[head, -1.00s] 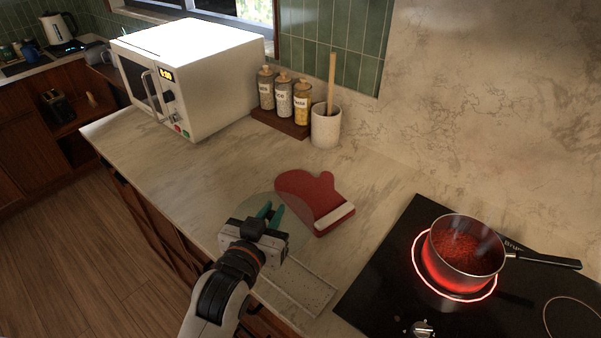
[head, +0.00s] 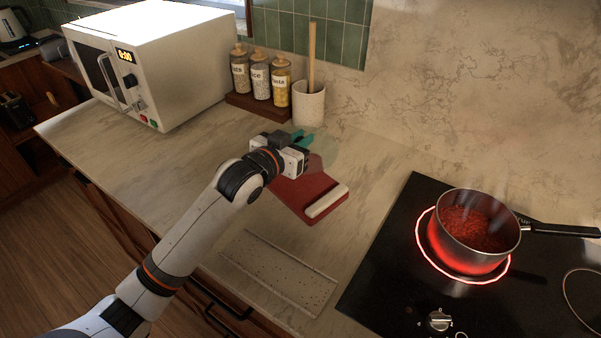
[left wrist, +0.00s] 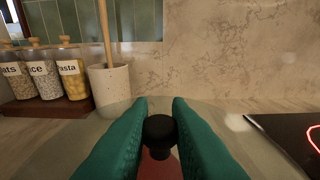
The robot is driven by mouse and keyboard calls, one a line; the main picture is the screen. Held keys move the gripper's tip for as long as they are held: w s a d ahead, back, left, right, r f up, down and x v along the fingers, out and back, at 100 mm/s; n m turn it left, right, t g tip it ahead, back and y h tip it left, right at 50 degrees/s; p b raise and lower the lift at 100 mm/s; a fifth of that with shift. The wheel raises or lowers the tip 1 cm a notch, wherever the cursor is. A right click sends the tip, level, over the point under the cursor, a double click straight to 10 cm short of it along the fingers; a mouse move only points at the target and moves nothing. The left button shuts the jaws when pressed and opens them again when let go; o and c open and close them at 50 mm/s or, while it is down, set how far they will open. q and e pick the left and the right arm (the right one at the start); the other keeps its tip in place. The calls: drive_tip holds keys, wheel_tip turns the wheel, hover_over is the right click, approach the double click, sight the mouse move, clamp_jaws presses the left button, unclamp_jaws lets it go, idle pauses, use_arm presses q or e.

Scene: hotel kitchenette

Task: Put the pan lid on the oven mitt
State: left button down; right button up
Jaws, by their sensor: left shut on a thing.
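The red oven mitt (head: 310,196) with a white cuff lies on the counter, its cuff toward the hob. My left gripper (head: 305,141) is over the mitt's far end, its teal fingers shut on the black knob of the pan lid (left wrist: 159,129). The lid is clear glass; its faint disc (head: 326,158) shows past the fingers in the head view. In the left wrist view, red of the mitt shows through the glass below the knob. My arm hides part of the mitt. I cannot tell whether lid and mitt touch. My right gripper is out of view.
A white utensil crock (head: 309,104) and several labelled jars (head: 261,80) stand just behind the lid. A saucepan (head: 470,232) sits on a glowing hob ring at right. A speckled board (head: 275,275) lies bare at the counter's front.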

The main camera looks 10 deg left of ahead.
use_arm(q)
hover_over(301, 177)
wheel_tip(301, 177, down, 5)
drive_tip(key=shift+w+a+r, duration=0.1)
wheel_tip(301, 177, down, 2)
drive_tip(key=shift+f, duration=0.6)
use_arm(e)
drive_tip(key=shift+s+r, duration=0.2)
use_arm(q)
drive_tip(key=shift+f, duration=0.1)
drive_tip(key=c, duration=1.4)
unclamp_jaws()
drive_tip(key=shift+o, duration=0.3)
